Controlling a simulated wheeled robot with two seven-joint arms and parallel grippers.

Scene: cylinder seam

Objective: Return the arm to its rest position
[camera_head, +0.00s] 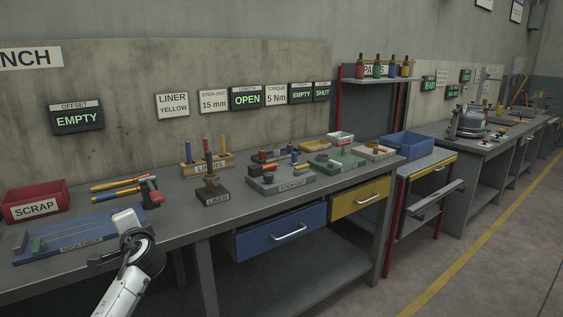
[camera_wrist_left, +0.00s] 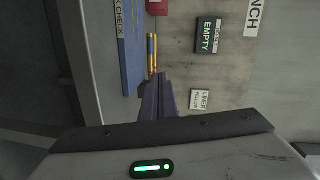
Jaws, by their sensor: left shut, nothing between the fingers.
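My left arm, white with a black wrist joint, comes in at the bottom left of the head view. My left gripper (camera_head: 103,259) is at the front edge of the workbench (camera_head: 183,235), in front of the blue gauge board (camera_head: 38,251). In the left wrist view its dark fingers (camera_wrist_left: 157,82) are together with nothing between them, and the blue board (camera_wrist_left: 131,50) and workbench edge show beyond them. My right gripper is in neither view.
A red SCRAP bin (camera_head: 35,201), hand tools (camera_head: 125,188) and a rack of liners (camera_head: 207,165) stand on the bench. A blue drawer (camera_head: 281,233) and a yellow drawer (camera_head: 359,197) are under it. The floor (camera_head: 480,255) at the right is clear.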

